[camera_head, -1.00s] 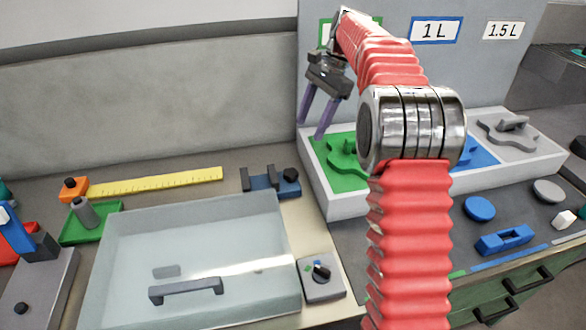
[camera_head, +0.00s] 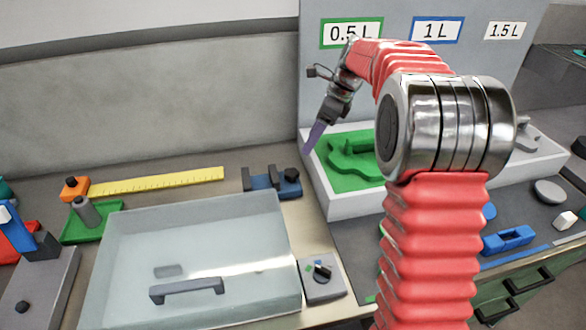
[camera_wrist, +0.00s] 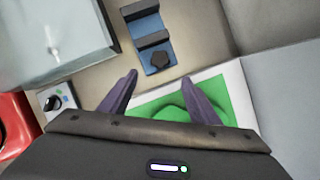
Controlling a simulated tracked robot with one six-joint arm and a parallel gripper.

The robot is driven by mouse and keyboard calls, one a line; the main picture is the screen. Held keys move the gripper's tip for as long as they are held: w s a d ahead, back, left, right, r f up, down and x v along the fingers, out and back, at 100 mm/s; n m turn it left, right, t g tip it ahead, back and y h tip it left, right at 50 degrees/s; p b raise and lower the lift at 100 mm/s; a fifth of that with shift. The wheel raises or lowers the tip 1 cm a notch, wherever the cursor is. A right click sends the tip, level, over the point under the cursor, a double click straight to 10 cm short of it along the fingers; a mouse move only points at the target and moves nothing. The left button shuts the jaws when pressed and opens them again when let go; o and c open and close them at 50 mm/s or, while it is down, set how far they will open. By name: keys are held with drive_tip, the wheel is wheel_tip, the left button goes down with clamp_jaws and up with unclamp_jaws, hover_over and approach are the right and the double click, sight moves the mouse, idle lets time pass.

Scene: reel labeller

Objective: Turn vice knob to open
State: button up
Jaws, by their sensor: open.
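The small vice (camera_head: 264,184) has a blue body and dark jaws and stands on the bench behind the clear-lidded box. Its black knob (camera_head: 291,174) is at the right end. In the wrist view the vice (camera_wrist: 151,28) lies at the top centre, with its dark knob (camera_wrist: 160,59) just beyond and between my fingertips. My gripper (camera_head: 308,150) hangs above and to the right of the vice, over the near edge of the white tray. Its purple fingers are apart and empty in the wrist view (camera_wrist: 159,80). They are not touching the knob.
The white tray (camera_head: 345,208) with green shapes is right of the vice. The clear-lidded box (camera_head: 190,235) is in front, with a dial unit (camera_head: 322,278) beside it. A yellow ruler (camera_head: 155,182) lies left. The labelled wall panel (camera_head: 312,80) stands behind.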

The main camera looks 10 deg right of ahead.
sight(292, 172)
drive_tip(key=x, duration=1.4)
drive_tip(key=shift+a+r, duration=0.1)
